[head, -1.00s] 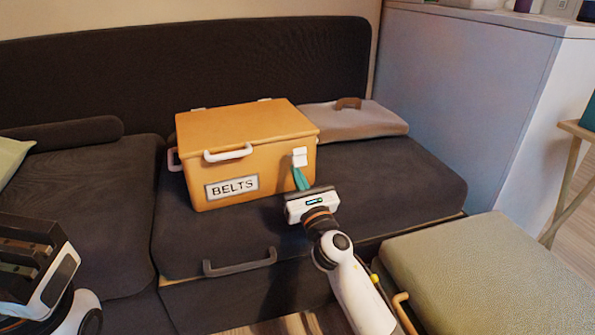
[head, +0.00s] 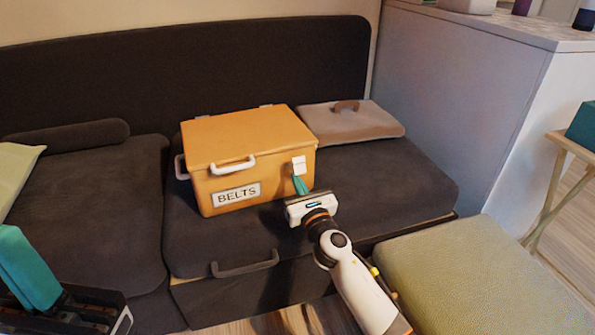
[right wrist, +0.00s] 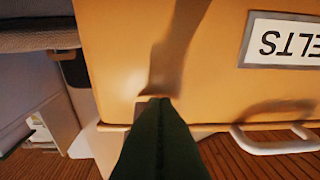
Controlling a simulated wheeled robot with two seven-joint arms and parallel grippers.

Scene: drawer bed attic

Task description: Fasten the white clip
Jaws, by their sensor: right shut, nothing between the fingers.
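The white clip (head: 299,166) is on the front of the orange box (head: 240,142), near its right end, just below the lid edge. I cannot tell whether it is fastened. The lid is down. My right gripper (head: 300,184) is shut and empty, its teal fingertips pointing up at the clip's lower end; contact is unclear. In the right wrist view the dark green fingers (right wrist: 160,105) are together against the box front (right wrist: 200,60), and the clip cannot be made out. My left gripper (head: 28,268) is at the lower left, far from the box, with one teal finger showing.
The box stands on a dark sofa seat (head: 400,180). A grey-brown lid-like panel with a handle (head: 350,120) lies behind it to the right. A green cushioned seat (head: 480,265) is at the lower right. A white cabinet (head: 455,110) stands at the right.

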